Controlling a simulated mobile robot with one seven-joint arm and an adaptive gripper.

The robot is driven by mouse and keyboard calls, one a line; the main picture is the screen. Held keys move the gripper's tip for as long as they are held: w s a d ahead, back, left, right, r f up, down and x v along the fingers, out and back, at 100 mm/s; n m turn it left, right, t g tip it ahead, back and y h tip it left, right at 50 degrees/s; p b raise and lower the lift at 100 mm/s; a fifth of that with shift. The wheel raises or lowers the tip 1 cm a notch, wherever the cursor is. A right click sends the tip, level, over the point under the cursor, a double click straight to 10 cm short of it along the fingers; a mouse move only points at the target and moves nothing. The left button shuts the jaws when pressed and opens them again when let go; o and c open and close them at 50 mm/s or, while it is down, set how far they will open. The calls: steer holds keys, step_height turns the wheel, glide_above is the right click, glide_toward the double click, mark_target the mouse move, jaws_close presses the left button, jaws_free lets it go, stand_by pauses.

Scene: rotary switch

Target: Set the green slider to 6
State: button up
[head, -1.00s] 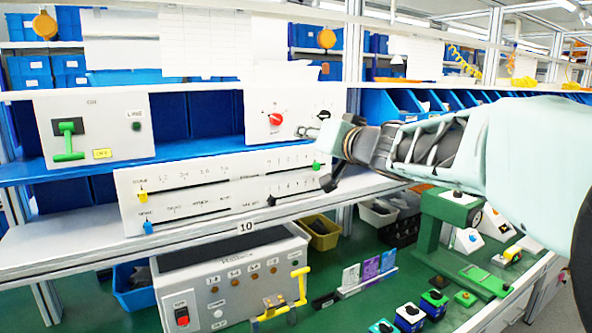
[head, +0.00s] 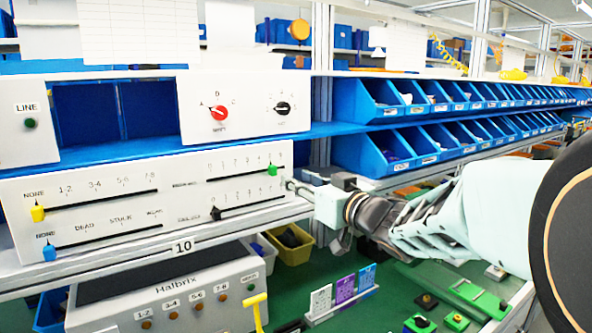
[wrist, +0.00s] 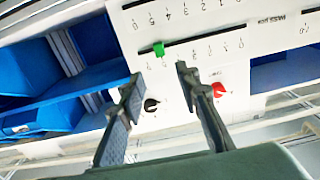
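The green slider (head: 272,170) is near the right end of the upper right track on the white slider panel (head: 100,190). The number at it is too small to read surely. In the wrist view the green slider (wrist: 158,48) shows just beyond and between my fingertips, with the panel upside down. My gripper (head: 290,185) is just right of and slightly below the green slider in the head view. In the wrist view my gripper (wrist: 157,72) is open, its two fingers apart, with nothing held. Contact with the slider is not visible.
A black slider (head: 216,213) is on the track below. Yellow (head: 38,213) and blue (head: 49,252) sliders are at the panel's left. A box with red (head: 218,112) and black (head: 282,107) knobs stands above. Blue bins (head: 375,105) line the right.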

mark_target(275, 168)
steer(key=x, duration=1)
steer(key=shift+w+a, duration=0.25)
steer(key=shift+a, duration=0.05)
steer(key=shift+c, duration=0.4)
jaws_close()
